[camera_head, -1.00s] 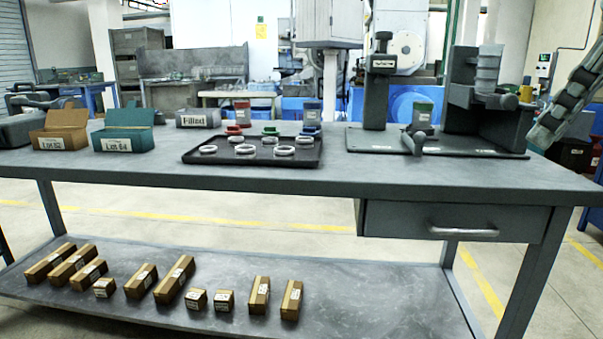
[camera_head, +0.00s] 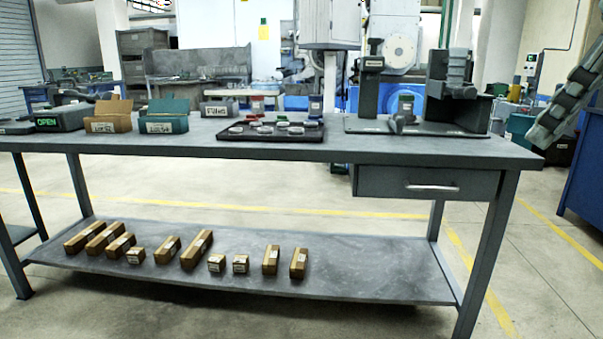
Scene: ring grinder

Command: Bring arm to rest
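My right arm comes in from the upper right edge, and its gripper (camera_head: 546,130) hangs in the air just past the right end of the workbench (camera_head: 300,153). It is apart from the bench and from everything on it. I see it from the side, so the gap between its fingers does not show. No object shows in it. My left gripper is not in view.
On the bench stand a dark device marked OPEN (camera_head: 70,116), a brown box (camera_head: 108,123), a teal box (camera_head: 164,124), a ring tray (camera_head: 245,133) and a grinder fixture (camera_head: 450,95). Several cartons (camera_head: 196,250) lie on the lower shelf (camera_head: 350,280). The floor in front is clear.

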